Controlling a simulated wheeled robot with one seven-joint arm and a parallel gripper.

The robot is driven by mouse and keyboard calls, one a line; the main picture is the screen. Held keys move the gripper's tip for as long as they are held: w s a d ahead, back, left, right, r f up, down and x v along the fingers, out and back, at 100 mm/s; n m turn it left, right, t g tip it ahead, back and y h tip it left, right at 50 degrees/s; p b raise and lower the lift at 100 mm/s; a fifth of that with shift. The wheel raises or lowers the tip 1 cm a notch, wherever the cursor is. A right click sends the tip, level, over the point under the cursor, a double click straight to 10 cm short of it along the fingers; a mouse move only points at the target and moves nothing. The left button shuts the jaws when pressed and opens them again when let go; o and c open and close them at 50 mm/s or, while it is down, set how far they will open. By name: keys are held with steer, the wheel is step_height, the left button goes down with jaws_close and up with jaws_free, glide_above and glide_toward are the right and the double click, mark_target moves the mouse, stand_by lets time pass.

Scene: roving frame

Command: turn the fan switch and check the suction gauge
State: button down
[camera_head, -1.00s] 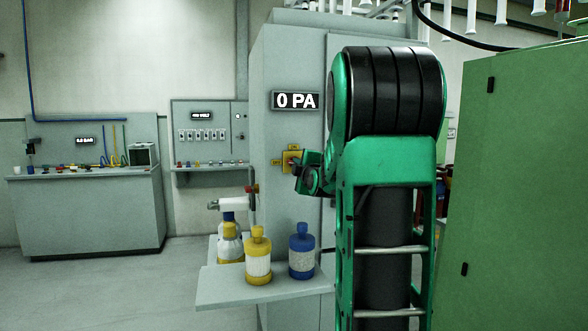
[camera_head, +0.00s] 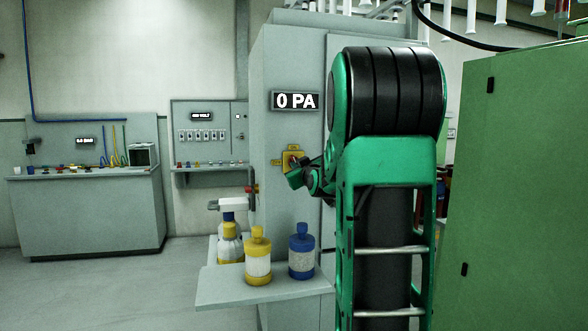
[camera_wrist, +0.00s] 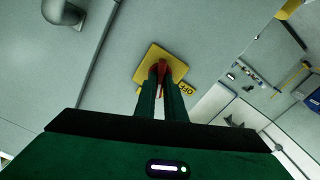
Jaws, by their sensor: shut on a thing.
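The fan switch is a red handle (camera_wrist: 160,68) on a yellow plate (camera_wrist: 152,60), mounted on the grey cabinet; the plate also shows in the head view (camera_head: 289,158). My gripper (camera_wrist: 159,74) is shut on the red handle, with its two green fingers on either side of it. An "OFF" label (camera_wrist: 187,88) shows beside the plate in the wrist view. The suction gauge (camera_head: 296,101) is a dark display above the switch and reads 0 PA. My arm hides part of the cabinet to the right of the switch.
A shelf (camera_head: 225,290) below the switch holds a yellow bottle (camera_head: 258,263), a blue bottle (camera_head: 301,255) and a spray bottle (camera_head: 229,243). A green cabinet (camera_head: 520,190) stands close on the right. Open floor (camera_head: 110,290) lies at the left.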

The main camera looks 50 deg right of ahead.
steer(key=m, duration=0.4)
steer(key=shift+a+f+m, duration=0.1)
steer(key=shift+f+m, duration=0.3)
steer(key=shift+w, duration=0.1)
steer(key=c, duration=1.8)
jaws_free()
steer(key=shift+c, duration=0.2)
steer(key=shift+r, duration=0.2)
